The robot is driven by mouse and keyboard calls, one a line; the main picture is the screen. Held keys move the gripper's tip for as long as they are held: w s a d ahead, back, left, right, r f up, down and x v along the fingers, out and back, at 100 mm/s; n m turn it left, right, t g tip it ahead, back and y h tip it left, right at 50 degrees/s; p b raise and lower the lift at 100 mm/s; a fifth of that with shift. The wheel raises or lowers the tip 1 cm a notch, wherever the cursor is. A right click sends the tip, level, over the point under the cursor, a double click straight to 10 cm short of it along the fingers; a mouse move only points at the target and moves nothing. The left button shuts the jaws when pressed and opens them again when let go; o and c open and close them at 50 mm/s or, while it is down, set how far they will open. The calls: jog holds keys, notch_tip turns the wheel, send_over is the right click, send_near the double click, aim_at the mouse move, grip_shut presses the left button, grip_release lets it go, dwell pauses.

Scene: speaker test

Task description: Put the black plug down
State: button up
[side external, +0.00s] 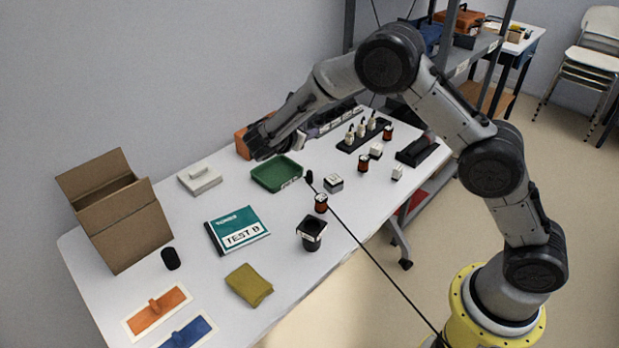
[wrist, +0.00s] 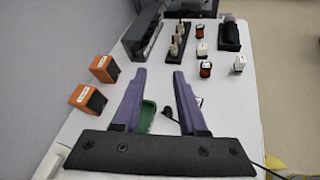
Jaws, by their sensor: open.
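The black plug (side external: 309,177) appears to rest on the white table just right of the green tray (side external: 290,183), with its thin black cable running toward the lower right. In the wrist view a small black piece that looks like the plug (wrist: 168,111) shows low between my fingers, beside the partly hidden green tray (wrist: 147,117). My gripper (side external: 257,146) is above the far side of the table, up and left of the plug, apart from it. Its purple fingers (wrist: 160,74) are spread and hold nothing.
Orange boxes (wrist: 105,68), a power strip (side external: 338,118) and a black rack (side external: 364,136) stand along the back. Amber bottles (side external: 321,203), small white blocks (side external: 397,172) and a black cup (side external: 312,232) stand nearby. A cardboard box (side external: 125,222) and a teal manual (side external: 238,228) are at left.

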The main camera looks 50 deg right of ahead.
notch_tip(320, 180, down, 9)
jog(key=w+a+n, duration=0.1)
jog(key=a+n, duration=0.1)
jog(key=a, duration=0.1)
jog(key=n, duration=0.2)
send_near(310, 179)
jog(key=shift+w+d+r, duration=0.2)
jog(key=shift+w+r, duration=0.2)
jog(key=shift+r, duration=0.3)
jog(key=shift+w+d+f, duration=0.1)
jog(key=shift+d+f, duration=0.05)
jog(key=shift+f, duration=0.05)
jog(key=x, duration=1.3)
jog(key=shift+r, duration=0.1)
grip_shut()
